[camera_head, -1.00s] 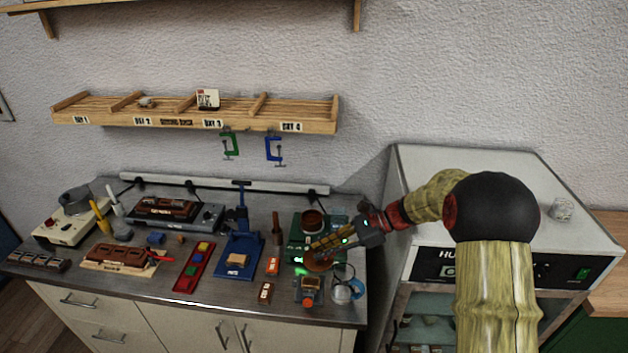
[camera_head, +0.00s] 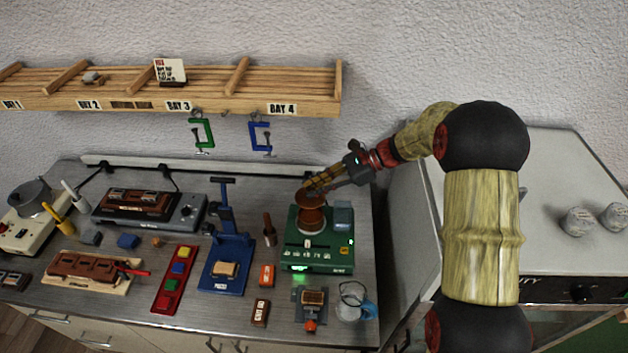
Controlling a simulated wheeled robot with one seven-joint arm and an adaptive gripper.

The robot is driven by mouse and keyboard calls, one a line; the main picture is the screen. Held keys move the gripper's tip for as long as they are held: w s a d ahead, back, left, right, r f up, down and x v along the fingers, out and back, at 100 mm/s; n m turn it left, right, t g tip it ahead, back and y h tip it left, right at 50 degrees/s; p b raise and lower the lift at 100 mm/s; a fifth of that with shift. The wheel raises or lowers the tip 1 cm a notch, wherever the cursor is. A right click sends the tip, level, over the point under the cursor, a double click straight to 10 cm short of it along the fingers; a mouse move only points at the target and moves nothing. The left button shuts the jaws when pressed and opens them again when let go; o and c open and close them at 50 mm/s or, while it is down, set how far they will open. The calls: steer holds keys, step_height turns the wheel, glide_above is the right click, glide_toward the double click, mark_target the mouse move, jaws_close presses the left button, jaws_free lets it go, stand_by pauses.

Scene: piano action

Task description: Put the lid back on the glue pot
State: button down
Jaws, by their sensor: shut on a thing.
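The copper-brown glue pot (camera_head: 312,220) stands upright in the green heater unit (camera_head: 320,255) at the right of the bench. My gripper (camera_head: 312,188) reaches in from the right, directly over the pot. The gripper's fingers partly hide the lid.
A glass jug (camera_head: 353,302) and a small orange-tipped device (camera_head: 311,307) stand in front of the heater. A blue press (camera_head: 228,258) and a dark-handled tool (camera_head: 268,230) are left of it. The wooden shelf (camera_head: 200,98) with hanging clamps is above.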

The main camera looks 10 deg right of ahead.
steer(key=shift+s+f+b, duration=0.1)
steer(key=shift+f+b, duration=1.8)
steer(key=shift+f, duration=1.25)
steer(key=shift+r+p, duration=0.1)
steer(key=shift+p, duration=0.4)
steer(key=shift+f+p, duration=0.2)
steer(key=shift+p, duration=0.35)
stand_by(0.9)
steer(key=c, duration=1.7)
jaws_free()
steer(key=o, duration=0.6)
steer(key=shift+r+p, duration=2.8)
steer(key=shift+r, duration=0.7)
